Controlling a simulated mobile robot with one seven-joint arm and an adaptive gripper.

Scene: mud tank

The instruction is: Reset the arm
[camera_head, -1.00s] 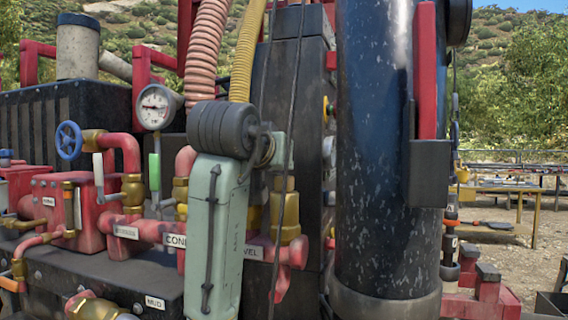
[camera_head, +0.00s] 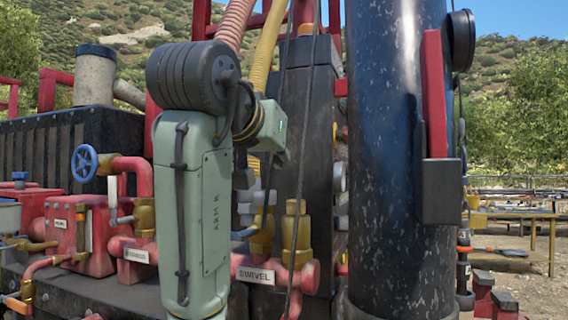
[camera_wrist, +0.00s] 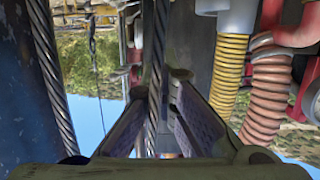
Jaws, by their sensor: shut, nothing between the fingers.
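My gripper (camera_wrist: 156,88) shows from behind in the wrist view, with its two dark fingers pointing away from the camera. It is shut and holds nothing. A twisted steel cable (camera_wrist: 158,60) crosses the picture in line with the fingers; I cannot tell how far beyond them it is. In the head view my arm's pale green link stands upright at left of centre, in front of the pipework. The gripper itself is hidden there.
A tall dark blue cylinder (camera_head: 388,160) stands right of my arm. Red pipes with a "SWIVEL" label (camera_head: 257,275) and a blue valve wheel (camera_head: 84,163) are close by. The wrist picture is upside down, with yellow (camera_wrist: 229,72) and pinkish (camera_wrist: 268,90) hoses at right. Open ground lies far right.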

